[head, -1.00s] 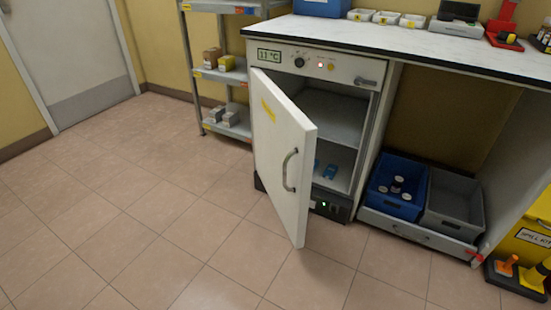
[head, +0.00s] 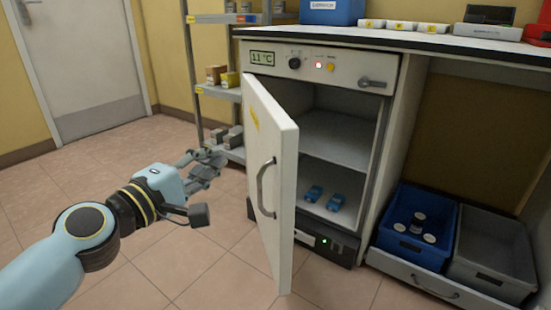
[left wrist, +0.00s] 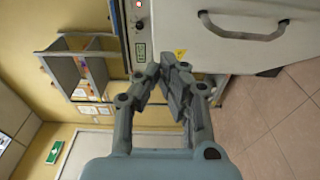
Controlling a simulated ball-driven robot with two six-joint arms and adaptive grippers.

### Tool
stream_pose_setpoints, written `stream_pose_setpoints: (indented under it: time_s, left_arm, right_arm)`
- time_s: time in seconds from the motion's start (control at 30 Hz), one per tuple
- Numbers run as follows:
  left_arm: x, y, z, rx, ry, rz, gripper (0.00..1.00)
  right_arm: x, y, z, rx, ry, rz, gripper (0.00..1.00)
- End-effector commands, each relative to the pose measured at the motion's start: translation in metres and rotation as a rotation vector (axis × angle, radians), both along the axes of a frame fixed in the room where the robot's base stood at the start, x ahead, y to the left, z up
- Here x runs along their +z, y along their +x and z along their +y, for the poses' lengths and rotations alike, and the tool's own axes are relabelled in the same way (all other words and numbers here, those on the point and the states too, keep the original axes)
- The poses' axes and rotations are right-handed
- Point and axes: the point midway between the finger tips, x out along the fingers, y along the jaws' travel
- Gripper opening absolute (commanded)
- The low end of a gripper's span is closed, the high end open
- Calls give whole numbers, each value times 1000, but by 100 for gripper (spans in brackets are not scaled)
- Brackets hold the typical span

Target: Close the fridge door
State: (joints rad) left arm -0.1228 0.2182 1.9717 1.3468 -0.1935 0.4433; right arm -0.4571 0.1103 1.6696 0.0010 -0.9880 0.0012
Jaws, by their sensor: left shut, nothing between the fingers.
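The white fridge (head: 345,65) stands under the bench with its display reading 11 °C. Its door (head: 268,160) is hinged at the left and stands open, swung out toward me. The door's curved grey handle (head: 263,188) is on its outer face; it also shows in the left wrist view (left wrist: 245,36). Two blue items (head: 324,197) lie inside on the fridge floor. My left gripper (head: 219,160) is shut and empty, to the left of the door on its outer side, apart from it. My right gripper is not in view.
A grey shelf rack (head: 226,95) with boxes stands behind my left gripper. A blue crate (head: 445,247) with bottles and a grey crate (head: 494,275) sit in a low drawer right of the fridge. The tiled floor left of the door is clear.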

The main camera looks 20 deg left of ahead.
Motion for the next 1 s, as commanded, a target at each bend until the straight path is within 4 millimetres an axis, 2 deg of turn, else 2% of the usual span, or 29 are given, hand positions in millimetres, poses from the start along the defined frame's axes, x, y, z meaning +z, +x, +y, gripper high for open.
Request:
stream_pose_setpoints:
  time_s: [0.17, 0.27, 0.6, 0.8, 1.0]
  left_arm:
    - [3, 16, -3, 3, 0, -8, 0]
    - [4, 32, -8, 2, -1, -7, 0]
    - [1, 102, -27, 1, 1, -4, 0]
    - [1, 113, -52, 1, 1, -2, 0]
    - [1, 118, -60, 1, 3, -3, 0]
  right_arm:
    - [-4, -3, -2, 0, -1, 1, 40]
    - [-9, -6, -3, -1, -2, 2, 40]
    - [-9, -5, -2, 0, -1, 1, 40]
    - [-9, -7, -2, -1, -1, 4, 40]
    - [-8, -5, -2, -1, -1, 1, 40]
